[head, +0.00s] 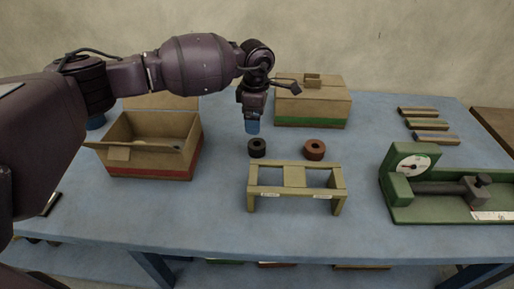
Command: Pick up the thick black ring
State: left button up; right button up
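The thick black ring (257,148) lies on the blue table, behind the wooden stand. My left gripper (252,127) points down above and slightly behind the black ring in the picture, apart from it. Its tip area looks blue, and I cannot tell whether that is its fingers or something between them. The gap between the fingers does not show. A reddish-brown ring (315,150) lies to the right of the black ring. My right gripper is not in view.
A wooden stand (294,165) with two openings is in front of the rings. An open carton (150,170) is at left, a closed carton (313,121) behind. A green dial gauge (402,170) stands right; several bars (425,124) lie behind it.

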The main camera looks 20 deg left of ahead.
aim_at(256, 144)
pick_arm(q)
notch_tip(256, 144, down, 6)
jog(key=shift+r+b, duration=0.1)
jog(key=shift+b, duration=0.25)
jog(key=f, duration=0.4)
jog(key=shift+s+d+b, duration=0.2)
jog(key=shift+b, duration=0.2)
jog(key=shift+f, duration=0.4)
jog(key=c, duration=1)
jog(key=shift+r, duration=0.1)
jog(key=shift+c, duration=0.2)
